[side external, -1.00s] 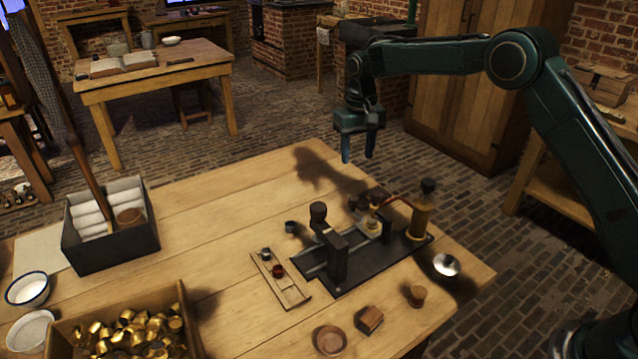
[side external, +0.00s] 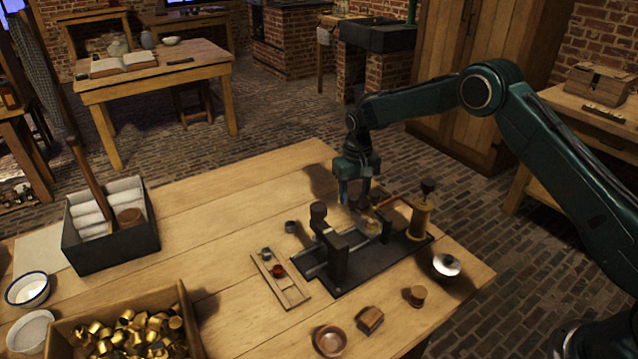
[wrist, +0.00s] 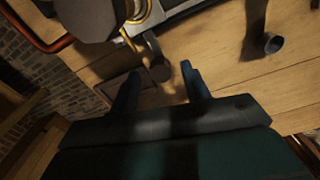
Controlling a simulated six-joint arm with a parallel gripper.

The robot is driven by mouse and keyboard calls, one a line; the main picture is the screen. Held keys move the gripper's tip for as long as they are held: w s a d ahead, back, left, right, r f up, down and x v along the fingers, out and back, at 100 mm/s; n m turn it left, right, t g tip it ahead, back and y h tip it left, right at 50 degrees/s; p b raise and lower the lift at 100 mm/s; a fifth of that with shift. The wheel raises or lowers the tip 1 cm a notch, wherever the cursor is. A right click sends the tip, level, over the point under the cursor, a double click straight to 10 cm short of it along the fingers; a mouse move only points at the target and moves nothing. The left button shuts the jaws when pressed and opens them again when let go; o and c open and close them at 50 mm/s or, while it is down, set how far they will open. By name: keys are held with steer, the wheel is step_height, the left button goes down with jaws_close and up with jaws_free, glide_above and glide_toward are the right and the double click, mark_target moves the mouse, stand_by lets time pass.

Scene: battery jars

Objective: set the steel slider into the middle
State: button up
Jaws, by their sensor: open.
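A black fixture base (side external: 345,274) with a grooved rail lies on the table. A tall dark block (side external: 335,255) stands across it, and a brass pump-like post (side external: 420,216) rises at its right end. I cannot tell which part is the steel slider. My gripper (side external: 355,203) points down just behind the fixture, open. In the wrist view its two fingers (wrist: 160,90) are apart, with a small dark round piece (wrist: 158,70) seen beyond them, close to a brass ring (wrist: 142,14). I cannot tell whether the fingers touch anything.
A wooden tray (side external: 291,294) with small pieces lies left of the fixture. A copper bowl (side external: 330,341), wooden blocks (side external: 370,318) and a silver-coloured dish (side external: 446,264) are in front and right. A crate of brass caps (side external: 187,318) is at lower left.

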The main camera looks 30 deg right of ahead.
steer(key=shift+f, duration=0.4)
jaws_close()
steer(key=a, duration=0.8)
steer(key=shift+r, duration=0.1)
steer(key=shift+w, duration=0.1)
jaws_free()
